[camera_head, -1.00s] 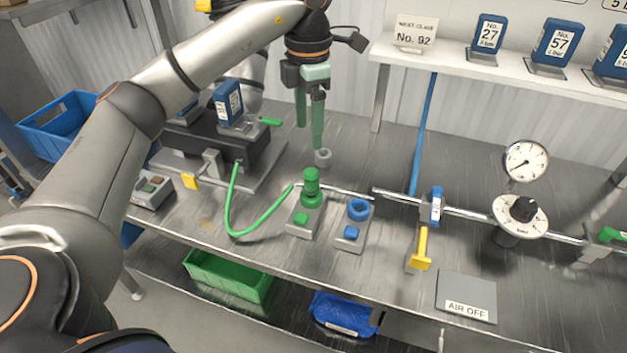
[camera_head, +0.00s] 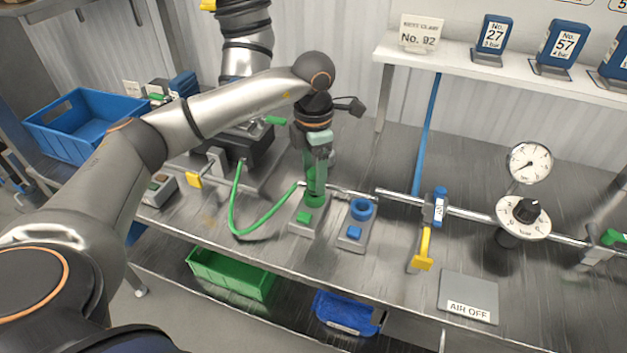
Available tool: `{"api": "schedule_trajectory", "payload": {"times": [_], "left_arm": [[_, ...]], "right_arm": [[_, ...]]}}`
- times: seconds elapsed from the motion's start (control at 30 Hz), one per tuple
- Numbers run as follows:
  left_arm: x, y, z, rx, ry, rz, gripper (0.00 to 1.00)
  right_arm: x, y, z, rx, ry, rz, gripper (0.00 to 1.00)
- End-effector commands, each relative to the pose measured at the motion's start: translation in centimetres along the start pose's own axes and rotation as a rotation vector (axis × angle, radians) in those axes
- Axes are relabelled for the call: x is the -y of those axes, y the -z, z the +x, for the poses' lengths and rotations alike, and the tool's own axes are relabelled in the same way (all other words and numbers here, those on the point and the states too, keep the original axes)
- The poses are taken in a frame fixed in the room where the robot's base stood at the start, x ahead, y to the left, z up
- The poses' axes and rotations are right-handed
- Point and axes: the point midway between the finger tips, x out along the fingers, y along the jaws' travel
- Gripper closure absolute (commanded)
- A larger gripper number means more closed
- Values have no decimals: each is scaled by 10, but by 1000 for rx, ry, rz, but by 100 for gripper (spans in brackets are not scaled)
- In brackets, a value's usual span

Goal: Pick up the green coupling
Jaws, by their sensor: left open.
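The green coupling (camera_head: 315,200) stands upright on a small grey holder (camera_head: 303,222) with a green block in front. A green hose (camera_head: 237,208) curves from the dark machine to near this holder. My left gripper (camera_head: 316,188) points down over the coupling, with its green fingers around or just in front of the coupling's upper part. The fingers are open and hide most of that upper part. I cannot tell whether they touch it. I see no right gripper.
A similar holder with a blue ring (camera_head: 361,209) stands close on the right. A metal pipe with a yellow-handled valve (camera_head: 423,248) and a gauge (camera_head: 529,162) runs further right. A blue crate (camera_head: 70,150) is at the left. An AIR OFF plate (camera_head: 468,290) lies at the front right.

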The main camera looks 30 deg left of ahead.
Motion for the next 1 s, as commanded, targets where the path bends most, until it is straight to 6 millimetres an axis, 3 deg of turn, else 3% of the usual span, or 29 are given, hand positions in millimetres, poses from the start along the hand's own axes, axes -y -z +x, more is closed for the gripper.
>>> {"api": "schedule_trajectory", "payload": {"times": [0.13,0.77,1.0], "left_arm": [[0,0,0,0,0,-1,28],[0,0,-1,0,0,-1,99],[0,0,-1,1,0,-1,100]], "right_arm": [[0,0,0,0,0,0,50],[0,0,0,0,0,0,50],[0,0,0,0,0,0,50]]}}
